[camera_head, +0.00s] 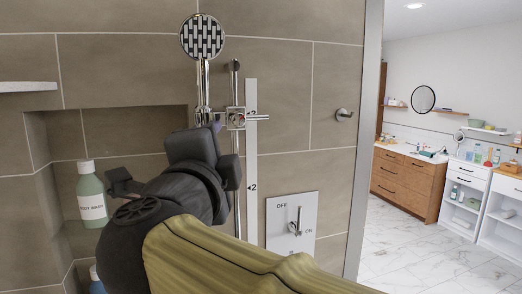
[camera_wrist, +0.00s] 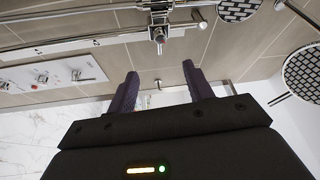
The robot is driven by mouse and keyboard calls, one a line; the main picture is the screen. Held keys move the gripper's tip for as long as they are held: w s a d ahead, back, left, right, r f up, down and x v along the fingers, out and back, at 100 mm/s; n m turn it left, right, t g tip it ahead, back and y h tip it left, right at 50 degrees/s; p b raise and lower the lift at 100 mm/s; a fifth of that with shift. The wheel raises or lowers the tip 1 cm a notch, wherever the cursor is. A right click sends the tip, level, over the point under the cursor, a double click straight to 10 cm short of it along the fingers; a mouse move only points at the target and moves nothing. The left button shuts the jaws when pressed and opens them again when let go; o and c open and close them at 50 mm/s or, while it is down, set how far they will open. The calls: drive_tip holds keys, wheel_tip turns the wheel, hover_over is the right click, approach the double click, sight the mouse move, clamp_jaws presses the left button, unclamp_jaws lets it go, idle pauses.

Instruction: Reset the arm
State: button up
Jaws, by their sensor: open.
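My arm reaches up from the bottom of the head view. My gripper (camera_wrist: 160,69) shows in the wrist view with two dark purple fingers spread apart and nothing between them. In the head view its fingers are mostly hidden behind the dark wrist, near the shower rail. A chrome holder (camera_head: 236,118) on the rail shows just right of the wrist, and the hand shower head (camera_head: 203,37) rises above it. In the wrist view a chrome knob (camera_wrist: 158,35) lies just beyond the fingertips; contact is not visible.
A marked strip (camera_head: 251,160) runs beside the rail. A plate with an OFF/ON lever (camera_head: 293,226) is right of my arm. A body wash bottle (camera_head: 91,195) stands in the left niche. A round shower head (camera_wrist: 303,72) shows at right. Open floor (camera_head: 405,245) lies beyond the wall edge.

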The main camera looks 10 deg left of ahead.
drive_tip(key=shift+w, duration=0.1)
drive_tip(key=w+d+f+n+g+y, duration=0.2)
drive_tip(key=w+d+f+n, duration=0.1)
drive_tip(key=w+f+n, duration=0.65)
drive_tip(key=w+d+f+n+g, duration=0.15)
drive_tip(key=d+f, duration=0.25)
drive_tip(key=f, duration=0.4)
drive_tip(key=w+d+f+n+g, duration=0.1)
drive_tip(key=w+d+f+g, duration=0.15)
drive_tip(key=f, duration=0.45)
drive_tip(key=s+d+f+n+g+h, duration=0.15)
drive_tip(key=s+d+f+g, duration=0.25)
drive_tip(key=d+f, duration=0.7)
drive_tip(key=s+d+f+g+h, duration=0.3)
drive_tip(key=s+d+f+g, duration=0.3)
drive_tip(key=s+d+f, duration=0.5)
drive_tip(key=shift+s+f+n, duration=0.4)
drive_tip(key=shift+f+n, duration=0.05)
drive_tip(key=shift+f, duration=0.35)
drive_tip(key=shift+d+h, duration=0.1)
drive_tip(key=shift+h, duration=0.15)
